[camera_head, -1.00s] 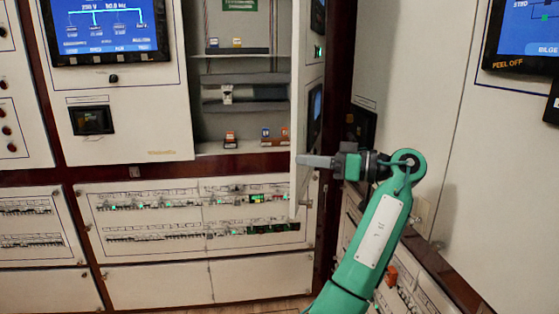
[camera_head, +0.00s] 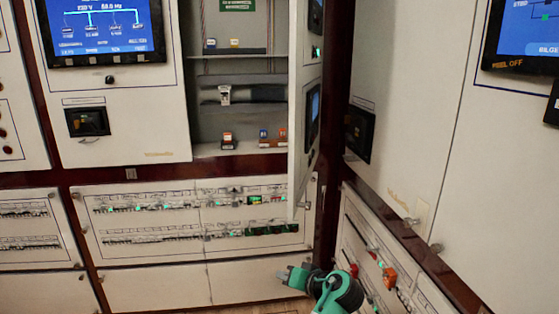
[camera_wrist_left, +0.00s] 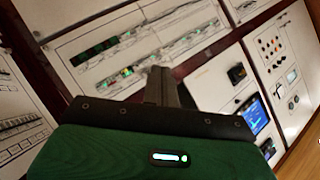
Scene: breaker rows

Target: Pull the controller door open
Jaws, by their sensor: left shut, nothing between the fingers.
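The controller door (camera_head: 309,95) stands swung wide open, seen at a steep angle, with a small screen and a dark handle on its face. The controller cabinet (camera_head: 200,100) is open beside it, showing shelves and several small parts inside. My left gripper (camera_head: 282,275) is low in the head view, below the door and apart from it. Its fingers, which also show in the left wrist view (camera_wrist_left: 160,85), are shut and empty. In that view they lie in front of the lower breaker panel. My right gripper is not in view.
The lower breaker panel (camera_head: 150,218) runs beneath the cabinet. A cabinet with a screen (camera_head: 105,30) stands left of the opening. At the right, a white cabinet wall (camera_head: 425,120) stands close to the open door. Orange-red handles (camera_head: 389,277) show near my arm.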

